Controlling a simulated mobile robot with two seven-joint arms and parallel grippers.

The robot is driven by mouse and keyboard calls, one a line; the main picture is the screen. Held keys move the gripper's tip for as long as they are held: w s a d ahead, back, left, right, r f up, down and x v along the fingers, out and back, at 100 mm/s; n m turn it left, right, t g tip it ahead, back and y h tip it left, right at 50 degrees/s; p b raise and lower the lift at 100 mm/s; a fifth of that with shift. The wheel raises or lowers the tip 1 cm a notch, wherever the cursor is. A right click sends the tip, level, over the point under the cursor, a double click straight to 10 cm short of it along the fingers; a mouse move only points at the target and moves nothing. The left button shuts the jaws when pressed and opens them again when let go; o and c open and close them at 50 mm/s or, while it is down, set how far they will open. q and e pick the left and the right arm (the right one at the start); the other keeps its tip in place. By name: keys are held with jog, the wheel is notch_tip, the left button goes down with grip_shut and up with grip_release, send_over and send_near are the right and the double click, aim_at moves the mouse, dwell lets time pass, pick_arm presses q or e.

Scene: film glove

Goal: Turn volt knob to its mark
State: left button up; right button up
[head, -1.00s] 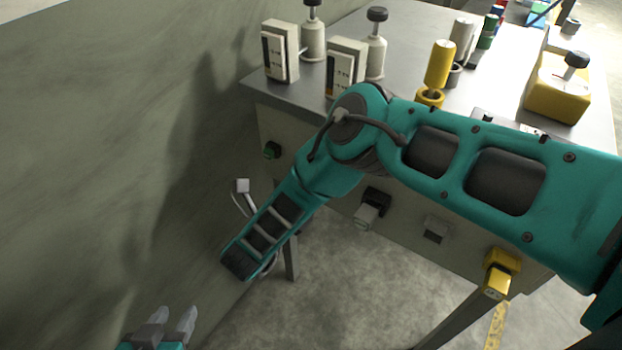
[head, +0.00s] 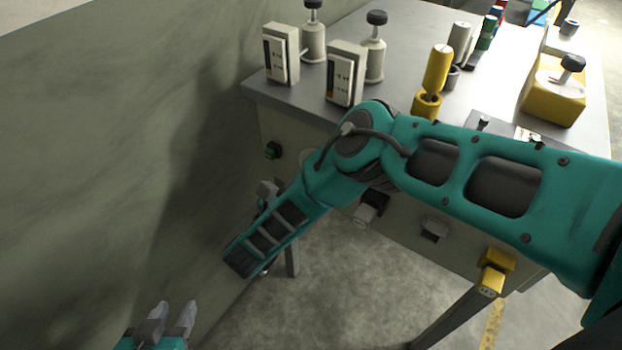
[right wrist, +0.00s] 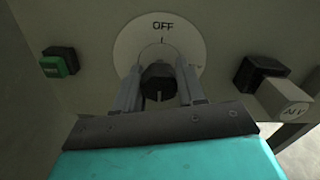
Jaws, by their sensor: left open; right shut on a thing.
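The volt knob (right wrist: 158,80) is a dark round knob with a pale line on its face, in the right wrist view. It sits on a white round dial (right wrist: 133,45) marked OFF at the top. The fingers of my right gripper (right wrist: 160,76) are shut on it, one on each side. I cannot tell which dial mark the knob points to. In the head view, my right arm hides the knob and right fingertips. My left gripper (head: 172,314) is open and empty at the lower left, away from the bench.
The grey bench front carries a green button (head: 272,150), a pale knob on a black base (head: 365,214) and a yellow knob (head: 490,281). Two meter boxes (head: 345,74) and a yellow box (head: 553,100) stand on the bench top. A wall is at the left.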

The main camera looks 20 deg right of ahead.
jog(key=shift+d+m, duration=0.1)
jog(key=shift+m, duration=0.2)
dwell(0.4)
jog(key=o, duration=1.1)
jog(key=shift+c, duration=0.2)
